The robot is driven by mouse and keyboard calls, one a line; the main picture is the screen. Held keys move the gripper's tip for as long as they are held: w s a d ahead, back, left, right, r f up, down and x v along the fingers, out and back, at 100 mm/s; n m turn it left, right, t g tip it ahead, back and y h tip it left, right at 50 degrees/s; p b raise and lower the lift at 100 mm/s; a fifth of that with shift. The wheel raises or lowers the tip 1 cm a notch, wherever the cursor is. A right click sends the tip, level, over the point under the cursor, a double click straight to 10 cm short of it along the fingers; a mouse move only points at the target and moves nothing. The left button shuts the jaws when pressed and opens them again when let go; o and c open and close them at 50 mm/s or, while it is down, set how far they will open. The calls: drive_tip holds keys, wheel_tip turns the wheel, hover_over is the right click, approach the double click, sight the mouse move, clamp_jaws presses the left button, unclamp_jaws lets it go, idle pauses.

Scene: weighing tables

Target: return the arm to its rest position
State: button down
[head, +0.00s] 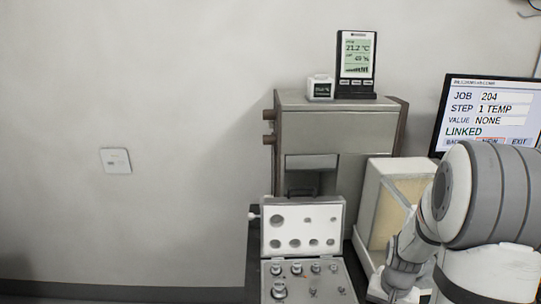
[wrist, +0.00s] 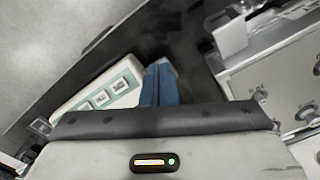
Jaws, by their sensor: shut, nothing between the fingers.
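My arm fills the lower right of the head view, bent, with its wrist low in front of the white-framed box (head: 380,200). The fingertips cannot be made out there. In the wrist view my gripper (wrist: 160,82) shows as blue fingers close together beyond the grey wrist housing, shut with nothing held. A pale panel with several small square pictures or buttons (wrist: 105,96) lies beyond and left of the fingers. Part of the case of weights (wrist: 275,72) is on the right of the wrist view.
The open case of weights (head: 326,222) stands left of my arm. Behind it is a grey cabinet (head: 350,125) bearing a climate display (head: 357,58) and a small white device (head: 320,88). A monitor (head: 490,110) reads "STEP 1 TEMP" and "LINKED".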

wheel_tip(320, 180, up, 3)
drive_tip(key=shift+f+p, duration=0.1)
drive_tip(key=shift+p, duration=0.6)
drive_tip(key=s+a+r+n+t, duration=0.1)
drive_tip(key=s+a+r+n, duration=0.1)
drive_tip(key=s+a+r, duration=0.4)
drive_tip(key=s+a+r+n+t, duration=0.2)
drive_tip(key=s+a+r, duration=0.4)
drive_tip(key=r, duration=0.4)
drive_tip(key=shift+s+a+r+n, duration=0.15)
drive_tip(key=shift+a+r+n, duration=0.1)
drive_tip(key=shift+a+n, duration=0.5)
